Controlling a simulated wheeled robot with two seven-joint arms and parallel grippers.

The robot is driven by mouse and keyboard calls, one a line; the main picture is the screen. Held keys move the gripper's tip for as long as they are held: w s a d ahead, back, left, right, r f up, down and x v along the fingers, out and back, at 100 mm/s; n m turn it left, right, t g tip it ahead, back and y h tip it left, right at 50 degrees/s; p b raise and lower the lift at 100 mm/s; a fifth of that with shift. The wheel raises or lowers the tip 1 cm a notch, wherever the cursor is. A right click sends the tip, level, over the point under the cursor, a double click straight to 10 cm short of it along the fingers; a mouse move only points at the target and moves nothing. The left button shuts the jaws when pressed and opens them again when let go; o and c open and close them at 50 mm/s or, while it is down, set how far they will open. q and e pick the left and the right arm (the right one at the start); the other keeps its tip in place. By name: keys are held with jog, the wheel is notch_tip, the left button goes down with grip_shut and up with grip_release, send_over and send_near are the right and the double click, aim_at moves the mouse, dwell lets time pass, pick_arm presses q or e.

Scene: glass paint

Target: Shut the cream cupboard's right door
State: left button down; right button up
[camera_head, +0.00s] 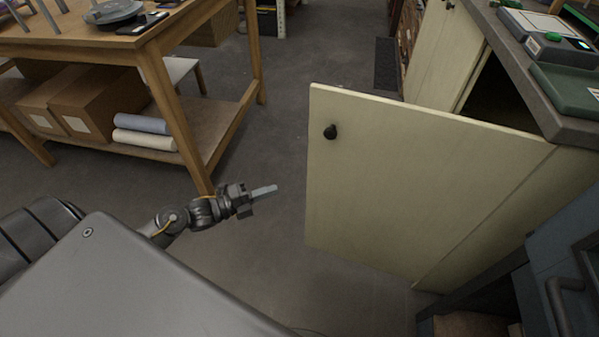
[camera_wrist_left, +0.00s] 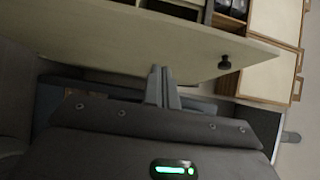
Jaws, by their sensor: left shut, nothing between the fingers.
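The cream cupboard's right door (camera_head: 400,180) stands wide open in the head view, with a black round knob (camera_head: 330,132) near its upper left corner. Behind it the cupboard's dark opening (camera_head: 498,98) shows under the grey worktop. My left gripper (camera_head: 268,190) is shut and empty, left of the door's free edge and apart from it in the head view. In the left wrist view the shut fingers (camera_wrist_left: 162,85) point toward the cream door (camera_wrist_left: 130,40), with its knob (camera_wrist_left: 224,62) to their right. Whether they touch it cannot be told. My right gripper is not in view.
A wooden workbench (camera_head: 145,50) with boxes and rolls on its lower shelf stands at the left. The grey worktop (camera_head: 520,60) carries a scale and a green case. A blue-grey unit (camera_head: 560,250) stands at the lower right. Bare floor (camera_head: 270,125) lies between bench and door.

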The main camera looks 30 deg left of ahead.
aim_at(312, 168)
pick_arm(q)
jog(key=shift+w+a+x, duration=0.3)
jog(key=shift+a+x, duration=0.05)
jog(key=shift+x, duration=1.5)
jog(key=shift+w+a+x, duration=0.25)
jog(key=shift+a+x, duration=0.1)
jog(key=shift+x, duration=1.55)
jog(key=shift+w+a+x, duration=0.3)
jog(key=shift+a+x, duration=0.05)
jog(key=shift+x, duration=1.5)
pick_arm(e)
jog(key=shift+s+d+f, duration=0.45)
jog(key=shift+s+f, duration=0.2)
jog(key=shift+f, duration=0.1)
pick_arm(q)
jog(key=shift+a, duration=0.1)
